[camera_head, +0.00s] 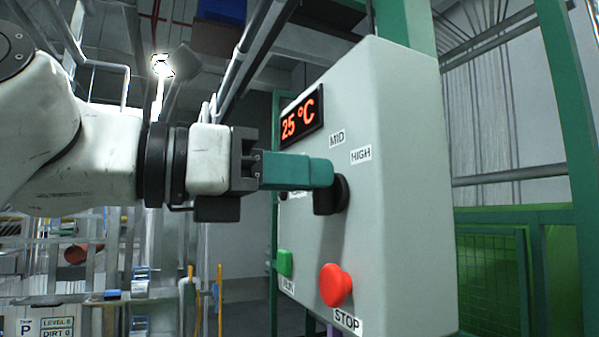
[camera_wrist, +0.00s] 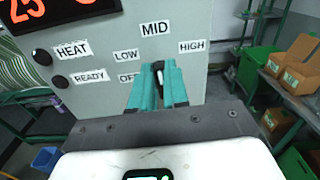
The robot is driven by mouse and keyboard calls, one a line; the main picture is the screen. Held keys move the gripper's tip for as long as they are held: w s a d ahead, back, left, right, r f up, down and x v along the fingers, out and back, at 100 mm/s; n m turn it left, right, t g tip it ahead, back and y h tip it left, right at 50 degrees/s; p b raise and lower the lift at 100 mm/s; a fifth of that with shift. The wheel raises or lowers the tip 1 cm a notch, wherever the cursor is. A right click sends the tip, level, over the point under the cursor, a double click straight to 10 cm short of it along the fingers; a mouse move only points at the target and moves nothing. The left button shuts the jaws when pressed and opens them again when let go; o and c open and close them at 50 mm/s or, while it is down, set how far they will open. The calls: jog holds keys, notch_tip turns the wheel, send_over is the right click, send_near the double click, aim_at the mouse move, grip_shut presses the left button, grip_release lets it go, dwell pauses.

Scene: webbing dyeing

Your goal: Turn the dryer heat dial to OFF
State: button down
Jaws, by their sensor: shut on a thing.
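The grey dryer control panel (camera_head: 395,120) fills the right of the head view. Its black heat dial (camera_head: 341,193) is partly hidden by my teal fingers. My gripper (camera_head: 325,173) reaches it from the left, shut on the dial. In the wrist view, part of the dial (camera_wrist: 158,68) shows between the fingertips, below the MID label (camera_wrist: 154,29). The LOW label (camera_wrist: 126,56) and partly covered OFF label (camera_wrist: 128,79) are on the left, and the HIGH label (camera_wrist: 192,47) is on the right. I cannot tell exactly which label the dial points to.
A red STOP button (camera_head: 335,285) and a green button (camera_head: 285,262) sit below the dial. A display (camera_head: 301,117) reads 25 °C. HEAT (camera_wrist: 73,49) and READY (camera_wrist: 90,76) labels have dark round lamps beside them. Cardboard boxes (camera_wrist: 292,65) stand on shelving at the right.

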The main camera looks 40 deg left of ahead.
jog(key=shift+w+a+f+n+p, duration=0.1)
jog(key=shift+a+f+n+p, duration=0.3)
jog(key=shift+n, duration=2.5)
jog(key=shift+w+a+f+n+p, duration=0.15)
jog(key=shift+n+p, duration=0.35)
jog(key=shift+n, duration=2.4)
jog(key=shift+w+a+f+n+p, duration=0.1)
jog(key=shift+a+f+n+p, duration=0.3)
jog(key=shift+n, duration=2.5)
jog(key=shift+d, duration=0.1)
jog(key=c, duration=1.1)
grip_release()
jog(key=b+v, duration=0.2)
jog(key=v, duration=0.9)
jog(key=shift+d, duration=0.1)
